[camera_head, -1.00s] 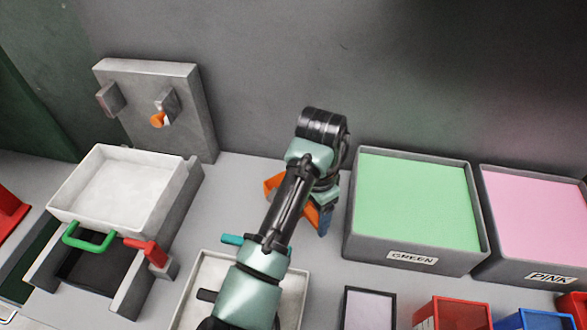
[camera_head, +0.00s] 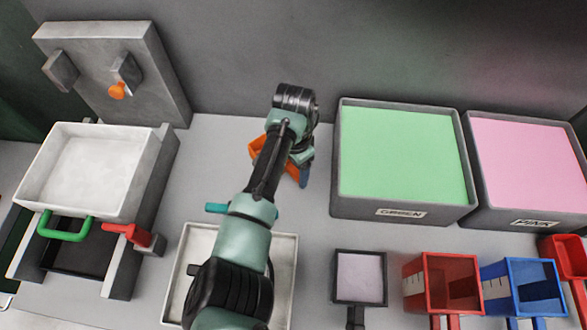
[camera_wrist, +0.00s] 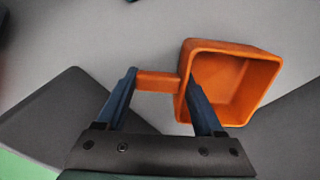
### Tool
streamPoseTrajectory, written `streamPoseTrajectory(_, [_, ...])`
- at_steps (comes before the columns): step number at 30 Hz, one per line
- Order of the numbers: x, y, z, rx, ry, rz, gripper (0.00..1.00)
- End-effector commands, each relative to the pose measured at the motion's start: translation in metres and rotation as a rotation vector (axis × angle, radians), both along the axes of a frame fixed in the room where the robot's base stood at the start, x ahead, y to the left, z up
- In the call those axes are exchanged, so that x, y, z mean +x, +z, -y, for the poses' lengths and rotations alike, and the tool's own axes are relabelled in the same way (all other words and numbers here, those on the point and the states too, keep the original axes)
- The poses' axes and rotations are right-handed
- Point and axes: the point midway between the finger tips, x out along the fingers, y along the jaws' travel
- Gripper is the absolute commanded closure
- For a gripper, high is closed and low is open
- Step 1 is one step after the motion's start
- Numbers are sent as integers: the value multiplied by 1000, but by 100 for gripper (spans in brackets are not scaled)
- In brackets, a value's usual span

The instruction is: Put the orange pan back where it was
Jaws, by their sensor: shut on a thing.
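The orange pan (camera_head: 259,147) shows partly behind my arm in the head view, over the bare counter left of the green bin. In the wrist view the orange pan (camera_wrist: 232,85) is a square open box, tilted, with no contents visible. My gripper (camera_wrist: 161,80) has its blue fingers shut on the pan's short handle, with the box part to the right. In the head view the fingers are mostly hidden by the wrist. I cannot tell how high the pan is held.
A green bin (camera_head: 398,218) and a pink bin (camera_head: 520,223) stand at the back right. In front are a dark pan (camera_head: 343,304), a red pan (camera_head: 448,288) and a blue pan (camera_head: 525,290). A white tray (camera_head: 290,285) lies under my arm; a press (camera_head: 140,215) stands left.

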Motion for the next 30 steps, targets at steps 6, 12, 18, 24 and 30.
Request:
streamPoseTrajectory(6, [0, -11, 0, 1, -1, 1, 100])
streamPoseTrajectory(12, [0, -12, 0, 1, -1, 1, 100])
streamPoseTrajectory(18, [0, -14, 0, 1, -1, 1, 9])
streamPoseTrajectory(24, [0, -14, 0, 1, -1, 1, 1])
streamPoseTrajectory(30, [0, -9, 0, 1, -1, 1, 1])
